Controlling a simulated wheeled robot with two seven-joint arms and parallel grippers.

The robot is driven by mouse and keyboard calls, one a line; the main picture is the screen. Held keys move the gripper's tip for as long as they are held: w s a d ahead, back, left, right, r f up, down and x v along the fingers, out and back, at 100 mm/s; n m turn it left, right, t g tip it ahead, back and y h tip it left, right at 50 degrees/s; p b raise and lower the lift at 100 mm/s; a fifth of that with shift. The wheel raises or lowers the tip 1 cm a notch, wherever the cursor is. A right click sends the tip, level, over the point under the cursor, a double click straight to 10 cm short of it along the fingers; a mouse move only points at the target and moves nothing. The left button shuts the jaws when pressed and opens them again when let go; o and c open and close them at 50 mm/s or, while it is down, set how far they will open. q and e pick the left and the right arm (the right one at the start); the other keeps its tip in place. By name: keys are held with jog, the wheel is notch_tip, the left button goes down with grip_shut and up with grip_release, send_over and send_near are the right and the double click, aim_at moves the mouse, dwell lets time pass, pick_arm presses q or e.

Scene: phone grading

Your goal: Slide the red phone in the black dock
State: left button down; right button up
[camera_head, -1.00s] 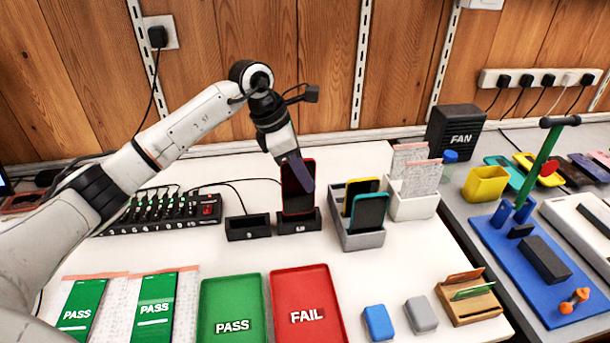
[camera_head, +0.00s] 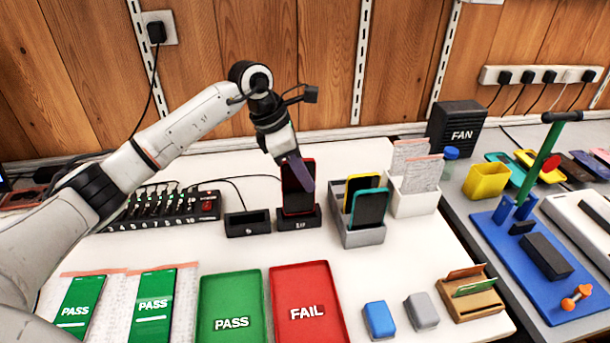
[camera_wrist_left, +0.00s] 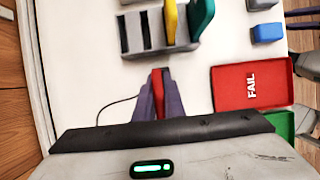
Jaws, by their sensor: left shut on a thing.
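The red phone (camera_head: 290,194) stands upright with its lower end at the black dock (camera_head: 299,223). In the head view its dark screen faces me, with a red edge around it. My left gripper (camera_head: 301,172) is shut on the phone near its upper right side. In the left wrist view the red phone (camera_wrist_left: 158,92) shows edge-on between the purple fingers of my left gripper (camera_wrist_left: 159,88). The dock is hidden there. I cannot tell whether the phone is fully seated. My right gripper is not in view.
A second, empty black dock (camera_head: 247,223) stands just left. A grey rack (camera_head: 362,237) with a yellow and a teal phone is close on the right. A green PASS tray (camera_head: 230,290) and red FAIL tray (camera_head: 307,275) lie in front.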

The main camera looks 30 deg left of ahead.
pick_arm(q)
jog(key=shift+f+b, duration=0.45)
jog(key=shift+f, duration=0.2)
jog(key=shift+f, duration=0.15)
dwell(0.4)
jog(key=shift+f+b, duration=0.4)
jog(key=shift+f, duration=0.1)
jog(key=c, duration=1.8)
grip_release()
jog(key=shift+o, duration=0.2)
